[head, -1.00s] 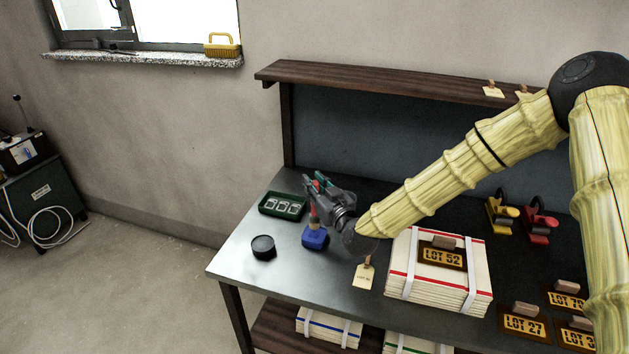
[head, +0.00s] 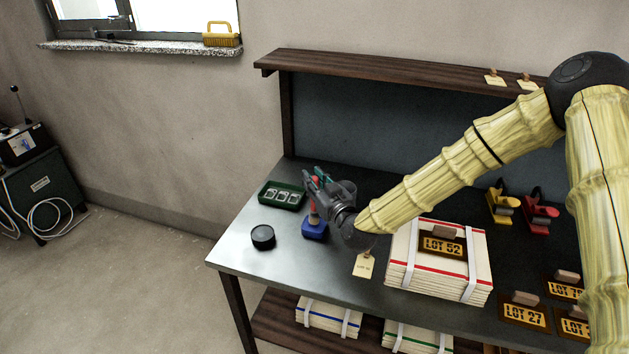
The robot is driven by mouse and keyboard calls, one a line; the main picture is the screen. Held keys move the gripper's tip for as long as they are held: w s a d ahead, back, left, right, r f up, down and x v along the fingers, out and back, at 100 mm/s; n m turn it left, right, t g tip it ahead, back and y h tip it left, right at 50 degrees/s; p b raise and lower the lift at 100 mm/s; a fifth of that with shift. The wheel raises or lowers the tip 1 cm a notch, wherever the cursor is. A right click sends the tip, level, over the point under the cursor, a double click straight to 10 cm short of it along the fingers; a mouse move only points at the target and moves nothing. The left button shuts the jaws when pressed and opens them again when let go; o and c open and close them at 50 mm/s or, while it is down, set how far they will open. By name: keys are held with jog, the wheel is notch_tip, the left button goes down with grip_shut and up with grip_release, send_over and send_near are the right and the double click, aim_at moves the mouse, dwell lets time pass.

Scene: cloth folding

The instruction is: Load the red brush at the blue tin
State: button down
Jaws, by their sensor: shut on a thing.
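The blue tin (head: 315,230) stands on the metal bench near its left end. The red brush (head: 314,211) is upright over the tin, with its lower end at or in the tin's top; I cannot tell how deep. My gripper (head: 314,184) is shut on the red brush's handle from the right side, and its fingers hide much of the handle. The bristles are mostly hidden by the tin.
A green tray (head: 268,203) with small clear pieces and a black round lid (head: 263,237) lie left of the tin. A strapped stack marked LOT 52 (head: 410,277) and a paper tag (head: 364,265) are to the right. Yellow (head: 500,207) and red (head: 541,214) clamps stand farther right.

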jog(key=shift+f+b, duration=0.55)
dwell(2.2)
jog(key=shift+r+p, duration=1.5)
jog(key=shift+r, duration=2.05)
